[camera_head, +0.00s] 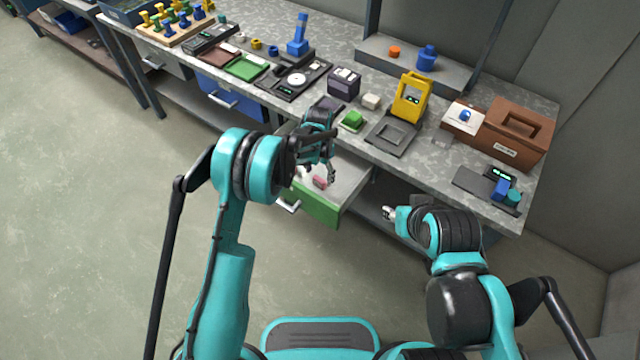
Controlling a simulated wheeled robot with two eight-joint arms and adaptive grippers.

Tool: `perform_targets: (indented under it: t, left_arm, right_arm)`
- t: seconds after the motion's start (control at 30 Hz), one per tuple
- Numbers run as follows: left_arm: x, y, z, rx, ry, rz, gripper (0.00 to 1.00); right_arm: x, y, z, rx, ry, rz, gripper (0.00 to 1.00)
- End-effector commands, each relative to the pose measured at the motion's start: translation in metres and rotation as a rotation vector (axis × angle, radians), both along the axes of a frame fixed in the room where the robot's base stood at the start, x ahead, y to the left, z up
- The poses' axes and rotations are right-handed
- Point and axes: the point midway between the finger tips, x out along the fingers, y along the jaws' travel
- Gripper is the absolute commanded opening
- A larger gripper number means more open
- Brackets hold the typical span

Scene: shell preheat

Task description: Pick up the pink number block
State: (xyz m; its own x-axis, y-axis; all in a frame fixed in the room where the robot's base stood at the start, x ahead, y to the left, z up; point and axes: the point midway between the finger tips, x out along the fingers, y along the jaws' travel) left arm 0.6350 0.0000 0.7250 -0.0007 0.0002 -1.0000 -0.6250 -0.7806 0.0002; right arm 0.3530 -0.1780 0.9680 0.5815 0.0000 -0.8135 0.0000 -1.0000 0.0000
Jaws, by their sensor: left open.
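A small pink block (320,183) lies inside an open drawer (345,205) with a green front, below the workbench. No number on it can be made out. My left gripper (318,172) is over the drawer, pointing down, with its fingers apart close to the pink block and nothing seen between them. Whether a finger touches the block cannot be told. My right gripper (388,212) is to the right of the drawer, in front of the bench, small and partly hidden by its own arm; its jaws cannot be made out.
A closed blue drawer (230,98) is left of the open one. The floor at left is clear.

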Motion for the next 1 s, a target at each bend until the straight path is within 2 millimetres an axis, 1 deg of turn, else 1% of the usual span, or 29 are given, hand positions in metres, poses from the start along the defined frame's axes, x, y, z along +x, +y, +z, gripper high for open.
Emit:
perform_targets:
  t: [0.03,0.1,0.2,0.3,0.47,0.5,0.57,0.6,0.63,0.67,1.0]
  left_arm:
    - [-0.001,0.001,-0.012,0.000,0.000,0.000,0.67]
    - [-0.002,0.001,-0.024,0.000,0.000,0.000,0.67]
    - [-0.002,0.001,-0.037,0.000,0.000,0.000,0.67]
    - [-0.002,0.001,-0.040,0.000,0.000,0.001,0.67]
    - [-0.002,0.001,-0.038,0.000,0.000,0.001,0.67]
    - [-0.002,0.001,-0.038,0.000,0.000,0.001,0.57]
    - [-0.002,0.001,-0.038,0.000,0.000,0.001,0.41]
    - [-0.002,0.001,-0.038,0.000,0.000,0.001,0.30]
    - [-0.002,0.001,-0.038,0.000,0.000,0.001,0.22]
    - [-0.002,0.001,-0.038,0.000,0.000,0.001,0.18]
    - [-0.002,0.001,-0.038,0.000,0.000,0.001,0.18]
  right_arm:
    - [0.000,0.000,-0.009,0.000,0.000,0.000,0.40]
    - [0.000,0.000,-0.017,0.000,0.000,0.000,0.40]
    - [0.000,0.000,-0.021,0.000,0.000,0.000,0.40]
    - [0.000,0.000,-0.022,0.000,0.000,0.000,0.40]
    - [0.000,0.000,-0.020,0.000,0.000,0.000,0.40]
    - [0.000,0.000,-0.020,0.000,0.000,0.000,0.40]
    - [0.000,0.000,-0.020,0.000,0.000,0.000,0.40]
    - [0.000,0.000,-0.020,0.000,0.000,0.000,0.40]
    - [0.000,0.000,-0.020,0.000,0.000,0.000,0.40]
    - [0.000,0.000,-0.020,0.000,0.000,0.000,0.40]
    - [0.000,0.000,-0.020,0.000,0.000,0.000,0.40]
